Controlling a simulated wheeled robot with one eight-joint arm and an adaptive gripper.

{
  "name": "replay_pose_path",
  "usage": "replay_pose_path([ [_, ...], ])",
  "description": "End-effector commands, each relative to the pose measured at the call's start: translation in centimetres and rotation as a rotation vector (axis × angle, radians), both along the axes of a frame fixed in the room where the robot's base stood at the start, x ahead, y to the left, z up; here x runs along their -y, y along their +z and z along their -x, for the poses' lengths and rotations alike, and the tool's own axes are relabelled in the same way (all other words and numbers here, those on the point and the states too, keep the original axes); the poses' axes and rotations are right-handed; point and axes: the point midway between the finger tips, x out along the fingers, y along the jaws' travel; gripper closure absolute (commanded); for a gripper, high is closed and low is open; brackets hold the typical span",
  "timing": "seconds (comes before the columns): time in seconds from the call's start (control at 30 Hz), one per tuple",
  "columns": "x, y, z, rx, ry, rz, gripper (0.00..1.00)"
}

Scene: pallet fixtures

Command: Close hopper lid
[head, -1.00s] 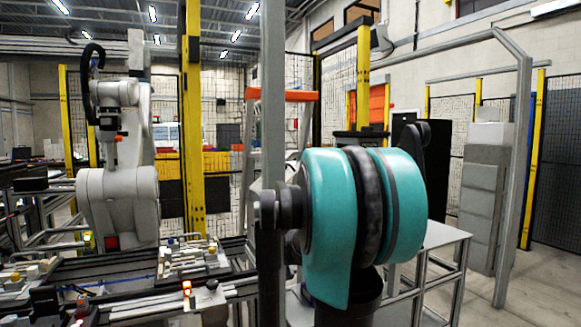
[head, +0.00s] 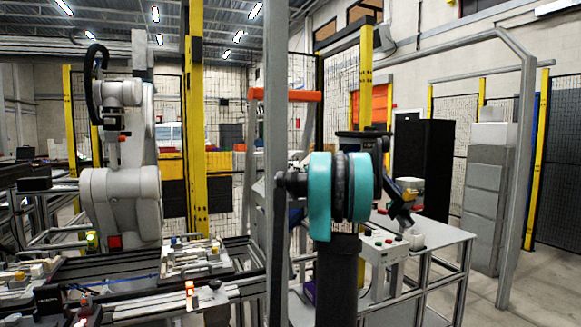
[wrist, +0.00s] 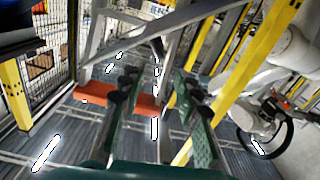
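No lid is plainly visible. An orange bar (head: 285,95) on a grey slanted frame (head: 308,135) stands behind the grey post in the head view; I cannot tell whether it belongs to the hopper lid. In the tilted wrist view the orange bar (wrist: 150,106) shows beyond my gripper (wrist: 160,95). The gripper's two green fingers with dark knobs are apart, with no object held between them. How far the bar is from the fingertips is unclear. In the head view my teal arm joint hides much of the area behind it, and the gripper is not clearly seen there.
A grey upright post (head: 276,170) stands close beside my arm. A white robot arm (head: 122,195) and fixture rails are at left. Open floor lies at lower right.

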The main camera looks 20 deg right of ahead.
Motion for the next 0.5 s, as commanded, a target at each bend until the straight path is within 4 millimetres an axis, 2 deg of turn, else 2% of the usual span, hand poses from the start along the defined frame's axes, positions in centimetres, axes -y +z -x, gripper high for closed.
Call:
replay_pose_path([
  [0.1, -0.2, 0.0, -2.5, 0.0, 0.002, 0.0, 0.68],
  [0.5, -0.4, 0.0, -9.7, 0.001, 0.0, 0.0, 0.68],
])
